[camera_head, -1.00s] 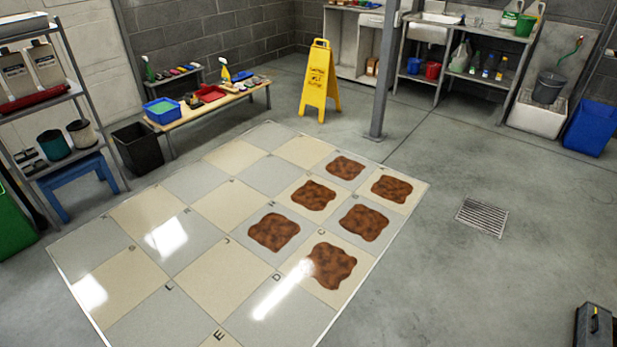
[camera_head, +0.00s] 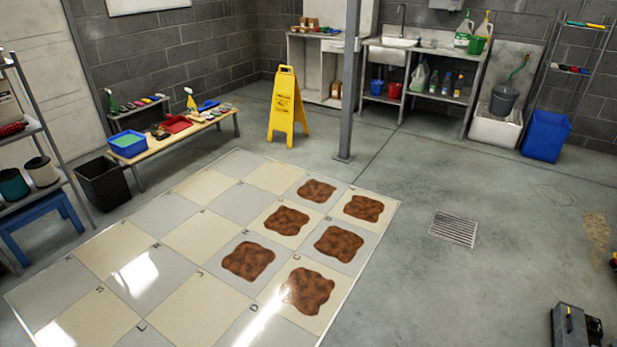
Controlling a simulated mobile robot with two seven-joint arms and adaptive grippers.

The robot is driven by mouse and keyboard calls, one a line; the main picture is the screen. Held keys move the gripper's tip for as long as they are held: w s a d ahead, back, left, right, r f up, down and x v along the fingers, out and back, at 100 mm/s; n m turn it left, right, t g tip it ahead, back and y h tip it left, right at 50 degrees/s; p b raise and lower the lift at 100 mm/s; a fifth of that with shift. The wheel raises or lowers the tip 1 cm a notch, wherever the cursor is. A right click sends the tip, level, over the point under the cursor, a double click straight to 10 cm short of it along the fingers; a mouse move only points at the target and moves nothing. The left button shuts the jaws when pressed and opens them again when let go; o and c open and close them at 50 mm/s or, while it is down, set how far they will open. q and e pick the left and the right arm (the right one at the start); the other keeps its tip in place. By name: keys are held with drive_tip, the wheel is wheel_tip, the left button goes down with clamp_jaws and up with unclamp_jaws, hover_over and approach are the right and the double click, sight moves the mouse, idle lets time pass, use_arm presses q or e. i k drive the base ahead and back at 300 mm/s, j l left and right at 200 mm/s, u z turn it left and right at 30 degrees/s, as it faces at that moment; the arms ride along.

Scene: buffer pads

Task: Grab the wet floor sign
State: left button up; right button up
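The yellow wet floor sign (camera_head: 287,108) stands upright on the concrete floor in the head view. It is at the upper middle, behind the far edge of the tiled area and left of a grey post. A handle shows at its top and dark lettering on its front.
The tiled floor (camera_head: 215,232) with several brown muddy patches lies in front of the sign. A grey post (camera_head: 349,85) stands right of it. A low wooden bench (camera_head: 180,133) with cleaning items is at left. Open floor lies around the drain grate (camera_head: 453,228).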

sight(283, 105)
drive_tip(key=i+l+z, duration=0.25)
drive_tip(key=i+z, duration=0.15)
drive_tip(key=i, duration=0.35)
drive_tip(key=i+z, duration=0.45)
drive_tip(key=i, duration=1.95)
drive_tip(key=i+u, duration=0.15)
drive_tip(key=i, duration=0.4)
drive_tip(key=i+l+u, duration=0.15)
drive_tip(key=i, duration=0.4)
drive_tip(key=i+l+u, duration=0.15)
drive_tip(key=i, duration=0.4)
drive_tip(key=i+u, duration=0.45)
drive_tip(key=i, duration=1.4)
drive_tip(key=i+l, duration=0.15)
drive_tip(key=i, duration=0.7)
drive_tip(key=i+l+z, duration=0.1)
drive_tip(key=i, duration=0.8)
drive_tip(key=i+j+u, duration=0.2)
drive_tip(key=i+u, duration=0.15)
drive_tip(key=u, duration=0.15)
drive_tip(key=i+u, duration=0.35)
drive_tip(key=u, duration=0.15)
drive_tip(key=i+u, duration=0.45)
drive_tip(key=i+l+u, duration=0.2)
drive_tip(key=u, duration=0.3)
